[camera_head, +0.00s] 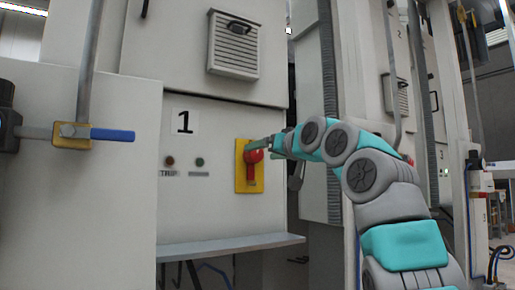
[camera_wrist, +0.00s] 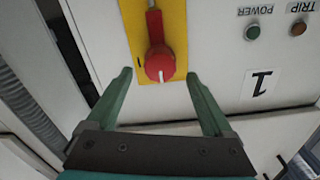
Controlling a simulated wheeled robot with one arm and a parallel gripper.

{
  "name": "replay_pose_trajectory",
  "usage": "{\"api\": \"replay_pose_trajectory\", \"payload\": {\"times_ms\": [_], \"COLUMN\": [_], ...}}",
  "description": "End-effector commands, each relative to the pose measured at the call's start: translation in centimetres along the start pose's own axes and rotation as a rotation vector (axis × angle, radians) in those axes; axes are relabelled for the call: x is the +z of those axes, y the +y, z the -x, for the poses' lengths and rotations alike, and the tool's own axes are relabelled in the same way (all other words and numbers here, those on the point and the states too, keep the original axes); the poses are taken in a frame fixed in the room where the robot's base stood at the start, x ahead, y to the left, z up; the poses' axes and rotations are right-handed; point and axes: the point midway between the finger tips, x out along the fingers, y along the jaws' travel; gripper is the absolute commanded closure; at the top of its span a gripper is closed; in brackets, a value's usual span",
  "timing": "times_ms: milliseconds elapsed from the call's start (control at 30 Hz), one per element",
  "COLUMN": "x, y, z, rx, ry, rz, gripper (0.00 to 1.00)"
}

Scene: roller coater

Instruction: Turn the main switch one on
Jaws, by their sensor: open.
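The main switch one is a red rotary knob (camera_head: 251,157) on a yellow plate (camera_head: 249,183), on the white cabinet front marked with a black 1 (camera_head: 185,122). In the wrist view the red knob (camera_wrist: 159,63) has a white mark on its round end, and its yellow plate (camera_wrist: 172,20) lies behind it. My gripper (camera_wrist: 158,78) is open, with one green finger on each side of the knob's round end. I see gaps between the fingers and the knob. In the head view my gripper (camera_head: 265,146) is at the plate and partly covers the knob.
A dark red trip lamp (camera_head: 169,161) and a green power lamp (camera_head: 199,162) are left of the switch. A grey ledge (camera_head: 230,246) juts out below. A blue-handled valve (camera_head: 112,134) sticks out at the left. A corrugated hose (camera_wrist: 25,105) runs beside the cabinet.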

Motion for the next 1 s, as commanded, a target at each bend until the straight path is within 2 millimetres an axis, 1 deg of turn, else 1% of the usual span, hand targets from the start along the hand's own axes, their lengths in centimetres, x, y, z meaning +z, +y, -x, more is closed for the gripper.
{"api": "replay_pose_trajectory", "payload": {"times_ms": [33,100,200,300,533,1000], "x": [-0.4,-0.4,-0.4,-0.2,0.0,-0.1], "y": [0.0,0.0,0.0,-0.1,0.0,0.0], "z": [-0.9,-2.0,-3.2,-3.7,-3.8,-3.8], "rx": [0.001,0.001,0.000,0.000,0.000,0.001], "ry": [-0.004,-0.002,-0.001,-0.001,0.001,0.001], "rz": [-0.002,-0.003,-0.002,-0.001,0.000,0.000], "gripper": [0.14,0.14,0.14,0.14,0.14,0.67]}}
